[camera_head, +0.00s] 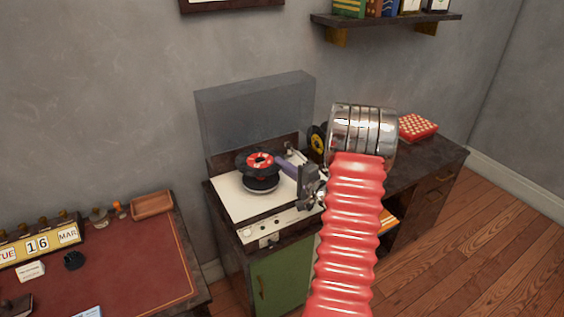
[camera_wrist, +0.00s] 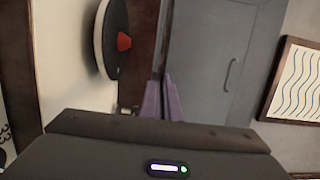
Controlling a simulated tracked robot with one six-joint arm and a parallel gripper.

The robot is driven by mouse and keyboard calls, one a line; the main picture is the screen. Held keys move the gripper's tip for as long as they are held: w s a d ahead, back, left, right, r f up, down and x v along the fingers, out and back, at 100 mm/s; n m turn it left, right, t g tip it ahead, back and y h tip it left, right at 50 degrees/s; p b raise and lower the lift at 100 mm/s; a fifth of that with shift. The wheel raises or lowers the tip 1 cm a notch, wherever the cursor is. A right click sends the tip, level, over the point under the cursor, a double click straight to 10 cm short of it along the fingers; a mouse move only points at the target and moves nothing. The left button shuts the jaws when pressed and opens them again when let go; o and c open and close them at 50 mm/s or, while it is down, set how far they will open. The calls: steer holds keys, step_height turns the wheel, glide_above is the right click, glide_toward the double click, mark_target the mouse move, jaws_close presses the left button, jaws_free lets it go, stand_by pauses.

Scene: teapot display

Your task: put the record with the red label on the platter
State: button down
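In the wrist view a black disc (camera_wrist: 113,58) with a pale rim and a red raised middle (camera_wrist: 124,41) appears at the upper left. My gripper (camera_head: 281,163) has purple fingers close by the record's right edge. In the wrist view the fingers (camera_wrist: 163,90) stand a little apart with nothing seen between them, and they look clear of the disc.
The player's raised clear lid (camera_head: 250,110) stands behind. A record with a yellow label (camera_head: 317,140) stands upright, partly hidden by my arm. A red dotted box (camera_head: 417,128) lies at the right of the cabinet. A desk (camera_head: 130,270) stands at left.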

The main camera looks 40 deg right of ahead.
steer(key=shift+f, duration=1.6)
stand_by(0.5)
steer(key=c, duration=1.9)
jaws_free()
steer(key=s, duration=0.9)
steer(key=s+a, duration=0.1)
steer(key=s, duration=0.3)
steer(key=shift+s+f, duration=0.1)
steer(key=shift+s, duration=0.3)
